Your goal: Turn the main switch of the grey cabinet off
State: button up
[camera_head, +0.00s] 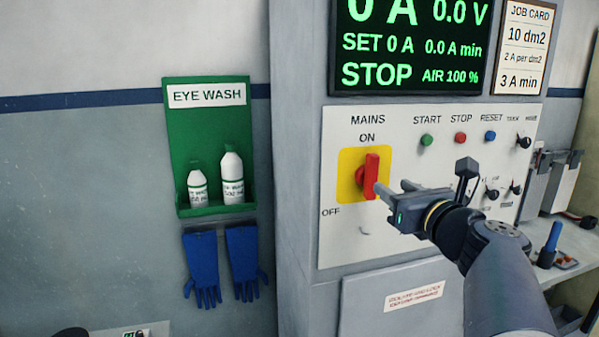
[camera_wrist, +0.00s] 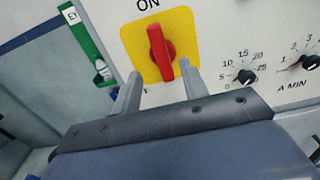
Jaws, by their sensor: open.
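The grey cabinet (camera_head: 300,190) carries a white panel with the main switch, a red handle (camera_head: 371,176) on a yellow plate (camera_head: 350,163). The handle stands about upright, toward the ON label above; OFF is printed at the lower left. The red handle also shows in the wrist view (camera_wrist: 161,52), between and beyond the fingertips. My gripper (camera_head: 390,188) is open and empty, close in front of the handle and slightly low and right of it in the head view. Whether a finger touches the handle I cannot tell.
Green, red and blue buttons (camera_head: 460,137) and several black knobs (camera_head: 492,192) sit right of the switch. A display (camera_head: 410,45) is above. A green eye wash holder (camera_head: 208,130) with bottles and blue gloves (camera_head: 222,262) hangs on the left wall.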

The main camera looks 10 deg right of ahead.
aim_at(375, 175)
jog(key=w+p, duration=0.1)
jog(key=w, duration=0.6)
jog(key=shift+w+a, duration=0.1)
grip_shut()
dwell(0.3)
